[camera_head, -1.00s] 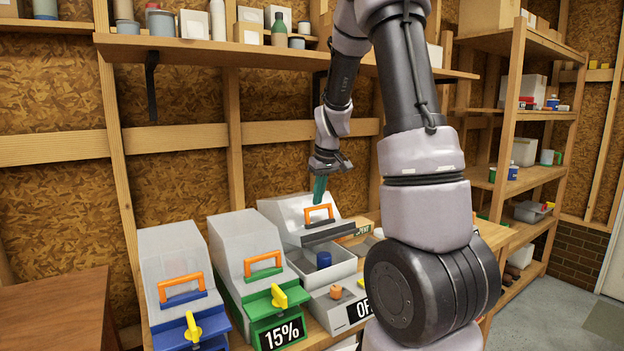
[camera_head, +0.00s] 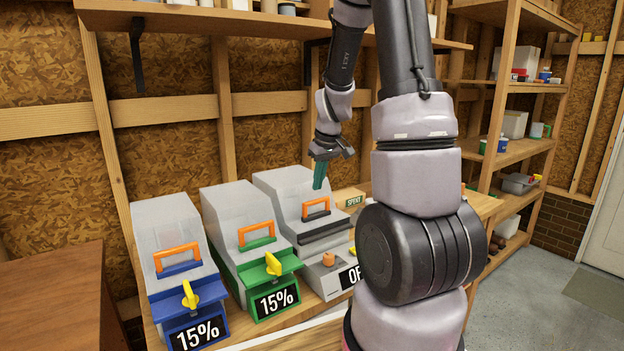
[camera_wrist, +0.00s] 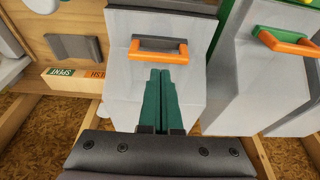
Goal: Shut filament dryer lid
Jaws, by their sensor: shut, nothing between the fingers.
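The grey filament dryer (camera_head: 285,195) stands at the right of a row of three on the bench. Its lid, with an orange handle (camera_head: 316,209), is now down flat on the body, and its front panel shows an orange knob (camera_head: 328,259) and a sign partly hidden by my arm. My gripper (camera_head: 319,187), with green fingers, is shut and empty just above the lid by the handle. In the wrist view the lid (camera_wrist: 195,80) and its handle (camera_wrist: 158,46) lie beyond the shut fingertips (camera_wrist: 160,73); whether they touch the lid I cannot tell.
A green dryer (camera_head: 235,220) and a blue dryer (camera_head: 165,225), both closed and with 15% signs, stand to the left. A box marked SPENT (camera_head: 350,199) sits behind at the right.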

